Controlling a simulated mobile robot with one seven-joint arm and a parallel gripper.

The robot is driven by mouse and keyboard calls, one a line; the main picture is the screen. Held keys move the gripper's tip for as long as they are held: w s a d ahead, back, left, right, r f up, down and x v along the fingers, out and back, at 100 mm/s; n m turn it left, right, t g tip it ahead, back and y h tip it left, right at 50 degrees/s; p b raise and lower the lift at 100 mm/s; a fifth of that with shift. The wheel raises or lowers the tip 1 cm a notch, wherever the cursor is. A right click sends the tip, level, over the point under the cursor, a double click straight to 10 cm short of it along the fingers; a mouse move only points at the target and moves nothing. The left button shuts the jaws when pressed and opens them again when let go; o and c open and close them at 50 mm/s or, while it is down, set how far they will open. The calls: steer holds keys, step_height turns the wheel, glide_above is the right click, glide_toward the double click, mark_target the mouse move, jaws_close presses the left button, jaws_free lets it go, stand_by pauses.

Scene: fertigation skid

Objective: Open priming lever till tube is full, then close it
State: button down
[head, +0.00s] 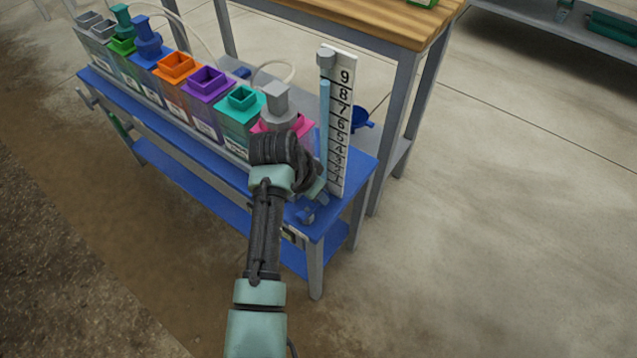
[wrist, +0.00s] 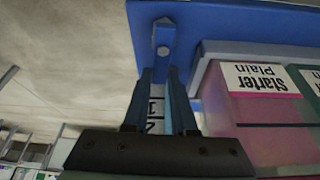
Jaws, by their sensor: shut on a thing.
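The white gauge board (head: 343,110) with black numbers stands upright at the right end of the blue bench in the head view. A thin tube (head: 324,110) runs up its left side and looks light blue to near the upper numbers; its lower end is hidden by my gripper. My gripper (head: 318,193) is at the foot of the board. In the wrist view, my gripper (wrist: 161,76) is shut on the blue lever (wrist: 163,58), near a grey bolt head. The fingers hide much of the lever.
A row of tanks with coloured lids, including a pink-lidded one (head: 304,125), stands along the blue bench (head: 347,190) left of the board. A wood-topped table (head: 385,22) is close behind. The floor (head: 480,220) to the right is clear.

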steer(key=shift+w+a+n+p, duration=0.1)
steer(key=shift+n+p, duration=0.3)
steer(key=shift+n, duration=0.2)
steer(key=c, duration=0.7)
jaws_free()
steer(key=shift+r, duration=0.1)
steer(key=p+v, duration=0.2)
steer(key=v, duration=0.4)
steer(key=p+v, duration=0.3)
steer(key=v, duration=0.3)
steer(key=shift+s+r, duration=0.35)
